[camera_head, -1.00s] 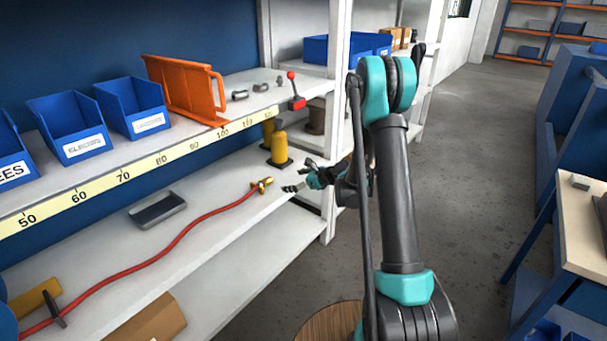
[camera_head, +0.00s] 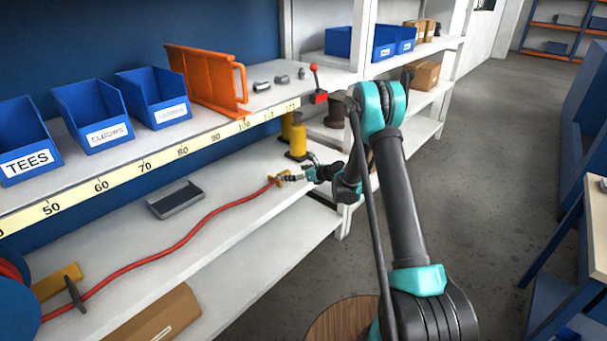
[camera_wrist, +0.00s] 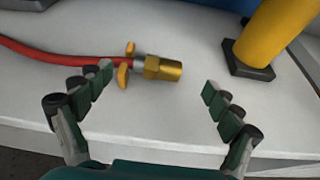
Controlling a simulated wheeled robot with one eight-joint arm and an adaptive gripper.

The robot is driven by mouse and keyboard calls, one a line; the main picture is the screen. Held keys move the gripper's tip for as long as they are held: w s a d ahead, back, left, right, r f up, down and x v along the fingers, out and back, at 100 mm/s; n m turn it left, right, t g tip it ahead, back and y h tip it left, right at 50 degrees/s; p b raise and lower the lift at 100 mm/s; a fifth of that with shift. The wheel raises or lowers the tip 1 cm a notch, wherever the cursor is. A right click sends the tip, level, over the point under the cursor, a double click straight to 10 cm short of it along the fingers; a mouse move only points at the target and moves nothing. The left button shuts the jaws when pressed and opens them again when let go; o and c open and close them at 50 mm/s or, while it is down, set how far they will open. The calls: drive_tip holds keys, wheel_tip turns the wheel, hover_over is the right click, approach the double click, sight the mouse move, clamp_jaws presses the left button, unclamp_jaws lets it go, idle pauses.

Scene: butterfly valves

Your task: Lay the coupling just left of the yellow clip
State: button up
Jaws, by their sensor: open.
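A brass coupling (camera_wrist: 162,68) with a hex collar ends the red hose (camera_wrist: 60,54) on the lower white shelf; it also shows small in the head view (camera_head: 283,178). Two yellow prongs, seemingly the yellow clip (camera_wrist: 123,75), stand either side of the hose just left of the coupling in the wrist view. My gripper (camera_wrist: 157,84) is open and empty. Its fingers are spread to either side of the coupling in the wrist view; contact is not visible. In the head view my gripper (camera_head: 305,175) is at the hose end, with fingertip detail too small to read.
A yellow cylinder on a dark base (camera_head: 297,138) stands behind the coupling. A grey tray (camera_head: 175,199) lies left on the shelf. The upper shelf edge with its yellow scale (camera_head: 143,165) overhangs above. A shelf post (camera_head: 345,215) stands at right. The shelf middle is fairly clear.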

sight(285, 172)
drive_tip(key=x, duration=0.6)
drive_tip(key=shift+a+f, duration=0.1)
drive_tip(key=shift+a, duration=0.15)
drive_tip(key=shift+c, duration=0.3)
drive_tip(key=c, duration=1.2)
drive_tip(key=o, duration=0.6)
drive_tip(key=c, duration=0.6)
drive_tip(key=shift+r, duration=3.15)
drive_tip(key=s+a, duration=0.9)
drive_tip(key=s, duration=0.3)
